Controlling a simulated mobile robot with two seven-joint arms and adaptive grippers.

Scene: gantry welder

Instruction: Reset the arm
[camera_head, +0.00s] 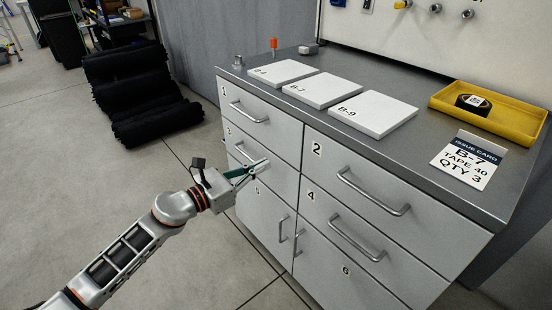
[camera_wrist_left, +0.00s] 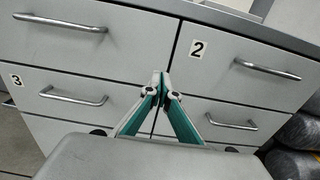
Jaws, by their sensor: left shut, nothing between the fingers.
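My left arm comes in from the left, and its gripper (camera_head: 262,166) is in front of the grey drawer cabinet (camera_head: 262,192). The fingers overlap the right end of the handle of drawer 3 (camera_head: 242,150) in the head view. In the left wrist view the gripper (camera_wrist_left: 167,88) has its fingertips together and empty, in front of the seam between the two drawer columns. The drawer 3 handle (camera_wrist_left: 74,97) is to their left there, and no handle is between the fingers. The drawers look closed. My right gripper is not in view.
The cabinet top holds white plates B-7 (camera_head: 323,90) and B-9 (camera_head: 373,114), another white plate (camera_head: 283,73), an issue card (camera_head: 468,160) and a yellow tray (camera_head: 500,112) with a tape roll (camera_head: 473,103). Black rolled mats (camera_head: 140,95) lie at the left. Floor in front is clear.

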